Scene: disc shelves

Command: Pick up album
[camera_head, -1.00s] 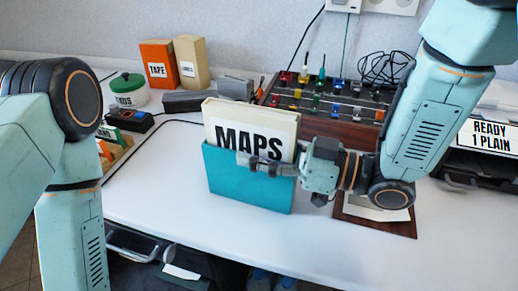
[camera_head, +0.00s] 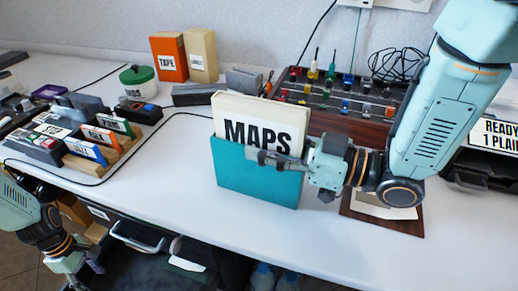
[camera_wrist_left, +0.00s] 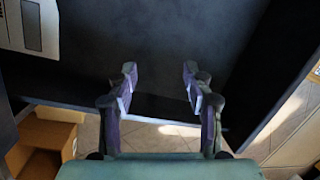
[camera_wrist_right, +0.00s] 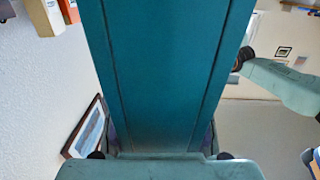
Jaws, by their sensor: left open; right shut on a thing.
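A cream album marked MAPS (camera_head: 262,108) stands upright in a teal slipcase (camera_head: 250,186) near the middle of the white table in the head view. My right gripper (camera_head: 275,160) is shut on the slipcase from its right side, one finger across its front below the lettering. In the right wrist view the teal surface (camera_wrist_right: 165,75) fills the space between the fingers, which are mostly hidden. I cannot tell whether the slipcase touches the table. My left gripper (camera_head: 85,268) hangs low at the table's front left; in the left wrist view its fingers (camera_wrist_left: 157,88) are open and empty.
Labelled discs in wooden racks (camera_head: 95,140) stand at left. A green-lidded pot (camera_head: 137,80), an orange TAPE box (camera_head: 168,58) and a coloured-knob panel (camera_head: 345,95) are behind. The front table is clear. Drawers and dark bays lie below the left edge.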

